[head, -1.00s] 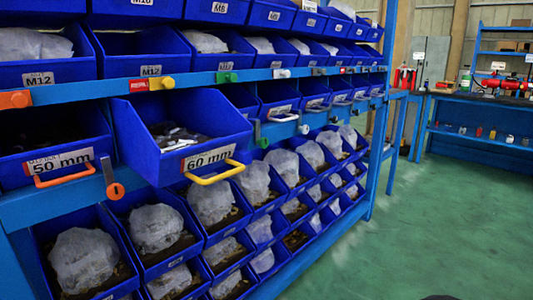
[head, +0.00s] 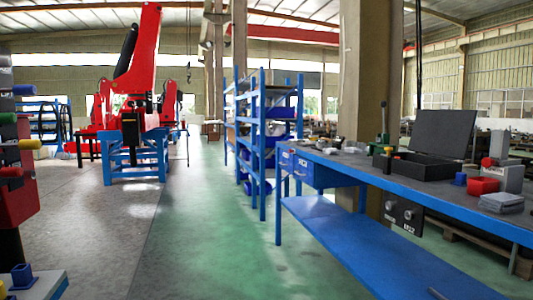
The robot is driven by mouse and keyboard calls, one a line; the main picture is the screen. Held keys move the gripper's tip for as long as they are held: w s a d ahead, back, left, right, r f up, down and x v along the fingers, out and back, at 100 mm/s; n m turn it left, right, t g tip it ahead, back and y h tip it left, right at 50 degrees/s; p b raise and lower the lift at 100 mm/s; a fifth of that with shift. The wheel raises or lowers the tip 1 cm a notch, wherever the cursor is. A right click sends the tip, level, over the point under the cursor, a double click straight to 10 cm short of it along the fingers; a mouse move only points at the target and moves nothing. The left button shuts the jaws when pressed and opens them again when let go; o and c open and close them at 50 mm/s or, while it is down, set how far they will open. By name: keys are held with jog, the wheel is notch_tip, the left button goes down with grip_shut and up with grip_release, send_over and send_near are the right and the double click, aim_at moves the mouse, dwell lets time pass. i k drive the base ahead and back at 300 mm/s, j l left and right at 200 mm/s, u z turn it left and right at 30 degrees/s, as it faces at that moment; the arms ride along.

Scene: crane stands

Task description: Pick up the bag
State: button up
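I cannot make out a bag for certain in the head view. A grey, stacked or folded item (head: 502,203) lies at the front right of the blue workbench (head: 355,172); I cannot tell whether it is a bag. My gripper is not in view, so its state is hidden.
A blue shelf rack (head: 262,150) with blue bins stands beyond the workbench. On the bench are a black open case (head: 430,160) and a red bin (head: 483,186). A red crane (head: 140,70) on a blue stand (head: 135,160) is at left. Green floor (head: 190,230) is clear.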

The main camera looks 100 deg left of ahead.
aim_at(328, 151)
jog(key=u, duration=3.05)
jog(key=i, duration=0.3)
